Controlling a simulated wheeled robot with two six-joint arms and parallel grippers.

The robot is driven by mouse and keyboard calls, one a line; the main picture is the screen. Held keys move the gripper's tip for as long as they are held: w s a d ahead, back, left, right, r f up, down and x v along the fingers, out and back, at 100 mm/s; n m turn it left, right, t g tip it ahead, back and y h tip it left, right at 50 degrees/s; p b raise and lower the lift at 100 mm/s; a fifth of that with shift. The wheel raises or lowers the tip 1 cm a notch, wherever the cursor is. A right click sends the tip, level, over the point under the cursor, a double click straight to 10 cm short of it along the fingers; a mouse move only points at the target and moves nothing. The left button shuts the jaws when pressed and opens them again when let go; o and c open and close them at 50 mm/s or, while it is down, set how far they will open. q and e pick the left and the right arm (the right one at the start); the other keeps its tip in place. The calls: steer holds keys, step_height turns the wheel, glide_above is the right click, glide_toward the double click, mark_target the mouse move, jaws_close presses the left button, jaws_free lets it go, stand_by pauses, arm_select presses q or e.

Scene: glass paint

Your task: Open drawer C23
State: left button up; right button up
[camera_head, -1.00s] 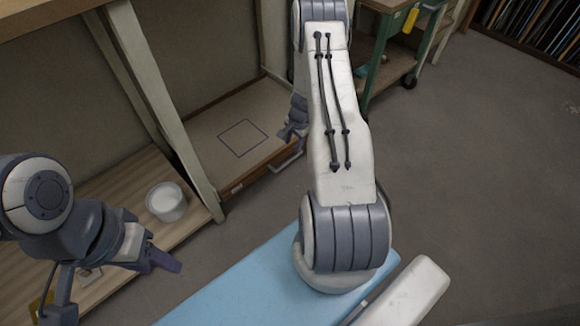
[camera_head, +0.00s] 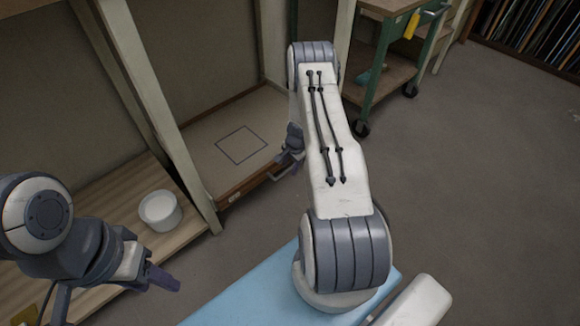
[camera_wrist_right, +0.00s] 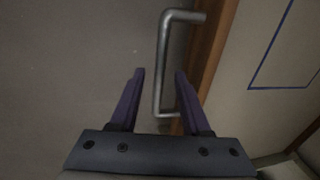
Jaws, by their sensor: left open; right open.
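A drawer with a brown wooden front (camera_head: 252,184) sits under the shelf board in the head view. Its label (camera_head: 234,197) is too small to read. A grey metal bar handle (camera_head: 280,174) stands out from the front, and the drawer looks shut. My right gripper (camera_head: 289,155) is open beside the handle, partly hidden by my arm. In the right wrist view the handle (camera_wrist_right: 162,60) runs between the open fingers (camera_wrist_right: 160,72) in the picture. I cannot tell whether they straddle it or stop short. My left gripper (camera_head: 165,280) is open and empty at lower left.
A white bowl (camera_head: 160,211) stands on a low wooden shelf (camera_head: 110,235). A pale upright post (camera_head: 165,115) stands between this shelf and the drawer unit. A board marked with a dark square (camera_head: 241,145) lies above the drawer. A green cart (camera_head: 385,60) stands behind; floor at right is clear.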

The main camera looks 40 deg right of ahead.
jaws_close()
stand_by(1.3)
